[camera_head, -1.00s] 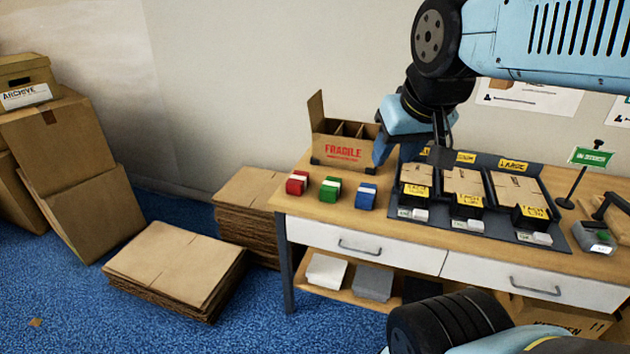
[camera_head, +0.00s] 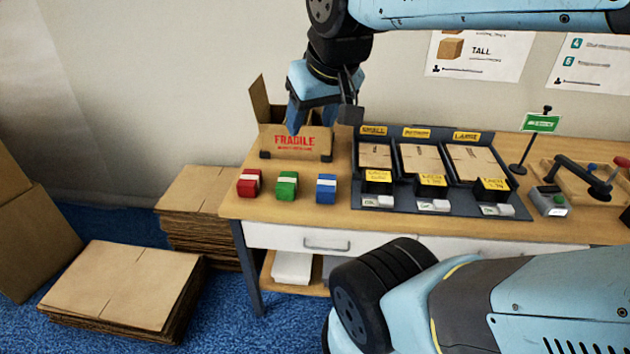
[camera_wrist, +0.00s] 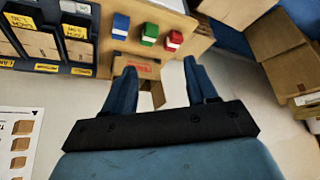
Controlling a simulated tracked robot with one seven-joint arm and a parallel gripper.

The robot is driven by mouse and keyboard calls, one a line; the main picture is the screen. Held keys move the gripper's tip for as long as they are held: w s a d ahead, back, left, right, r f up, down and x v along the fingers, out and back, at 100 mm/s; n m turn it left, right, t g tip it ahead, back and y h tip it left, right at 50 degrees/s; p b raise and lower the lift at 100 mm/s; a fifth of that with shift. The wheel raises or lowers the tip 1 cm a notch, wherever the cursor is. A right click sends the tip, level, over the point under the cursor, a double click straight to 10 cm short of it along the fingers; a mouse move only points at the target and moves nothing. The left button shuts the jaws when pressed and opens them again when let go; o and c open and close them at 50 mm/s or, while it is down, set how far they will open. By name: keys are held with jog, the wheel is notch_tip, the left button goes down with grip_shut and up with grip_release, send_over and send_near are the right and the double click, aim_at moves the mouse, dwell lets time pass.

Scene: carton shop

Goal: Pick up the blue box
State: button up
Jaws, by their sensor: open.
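The blue box (camera_head: 326,188), a small block with a white band, stands on the wooden table, rightmost of three coloured boxes in the head view. In the wrist view the blue box (camera_wrist: 121,27) is at the top, beyond the fingertips. My gripper (camera_head: 320,118) is open and empty, raised above and behind the blue box, in front of part of the FRAGILE carton. In the wrist view my gripper's fingers (camera_wrist: 160,72) are spread, with the carton showing between them.
Green (camera_head: 287,186) and red (camera_head: 249,184) boxes stand left of the blue one. The FRAGILE carton (camera_head: 296,143) is behind them. A dark tray of flat cartons (camera_head: 455,198) is to the right. Cardboard stacks (camera_head: 120,285) lie on the floor at left.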

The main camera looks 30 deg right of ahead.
jog(key=o, duration=0.6)
jog(key=w+d+f+m+g, duration=0.1)
jog(key=w, duration=0.5)
jog(key=shift+w+d+f, duration=0.2)
jog(key=shift+d+f, duration=0.1)
jog(key=shift+f, duration=0.05)
jog(key=shift+o, duration=0.2)
jog(key=w+d+f+m+g, duration=0.1)
jog(key=w+d+f, duration=0.3)
jog(key=w, duration=0.5)
jog(key=shift+d+f+m+g, duration=0.35)
jog(key=shift+f+m+g, duration=0.05)
jog(key=shift+f+m, duration=0.35)
jog(key=m+g, duration=0.3)
send_over(327, 183)
notch_tip(327, 183, down, 19)
notch_tip(327, 183, down, 13)
jog(key=shift+w+r, duration=0.1)
